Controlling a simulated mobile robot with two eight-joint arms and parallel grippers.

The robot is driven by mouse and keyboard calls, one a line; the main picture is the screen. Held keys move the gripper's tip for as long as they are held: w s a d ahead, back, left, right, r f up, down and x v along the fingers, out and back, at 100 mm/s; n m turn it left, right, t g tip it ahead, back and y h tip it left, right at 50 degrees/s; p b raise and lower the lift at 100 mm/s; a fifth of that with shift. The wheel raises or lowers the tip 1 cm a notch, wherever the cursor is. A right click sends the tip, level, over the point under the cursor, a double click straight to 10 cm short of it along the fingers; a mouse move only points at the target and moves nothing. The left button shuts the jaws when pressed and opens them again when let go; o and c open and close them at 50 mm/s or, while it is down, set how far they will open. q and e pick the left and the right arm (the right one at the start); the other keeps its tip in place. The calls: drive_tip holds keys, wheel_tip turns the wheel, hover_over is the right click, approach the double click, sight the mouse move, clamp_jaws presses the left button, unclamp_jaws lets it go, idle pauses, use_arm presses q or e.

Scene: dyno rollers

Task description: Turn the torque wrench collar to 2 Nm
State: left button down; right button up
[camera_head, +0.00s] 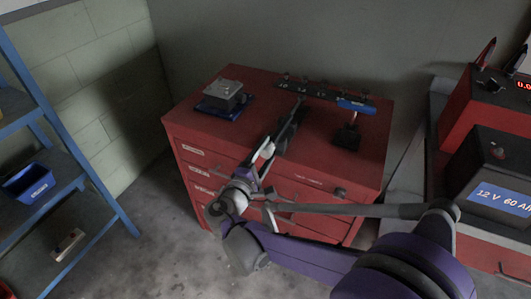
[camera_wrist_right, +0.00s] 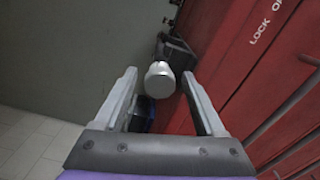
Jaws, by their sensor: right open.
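In the head view a dark, long tool that looks like the torque wrench (camera_head: 287,129) reaches over the front edge of the red cabinet top. My right gripper (camera_head: 266,152) is at its near end, just off the cabinet's front edge. In the right wrist view a pale grey round end (camera_wrist_right: 160,82), probably the wrench's collar or handle end, lies between the tips of my open right gripper (camera_wrist_right: 160,85). Gaps show on both sides of it. Its scale cannot be read. My left gripper is not in view.
The red drawer cabinet (camera_head: 214,121) carries a grey block on a blue base (camera_head: 223,95), a labelled dark rack (camera_head: 318,91) and a black stand (camera_head: 347,137). A blue shelf (camera_head: 75,165) stands left. A black power box (camera_head: 490,165) stands right.

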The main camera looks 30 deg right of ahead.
drive_tip(key=v, duration=1)
drive_tip(key=shift+s+a, duration=0.3)
drive_tip(key=s+d+f+m+g+y+p, duration=0.45)
drive_tip(key=s+d+g+y, duration=0.2)
drive_tip(key=s, duration=0.25)
drive_tip(key=s+a+m+y+p, duration=0.4)
drive_tip(key=s+a+m+y, duration=0.2)
drive_tip(key=y, duration=0.1)
drive_tip(key=shift+s+r+t+y+p, duration=0.25)
drive_tip(key=shift+s+t+y+p, duration=0.1)
drive_tip(key=shift+s+t+p, duration=0.1)
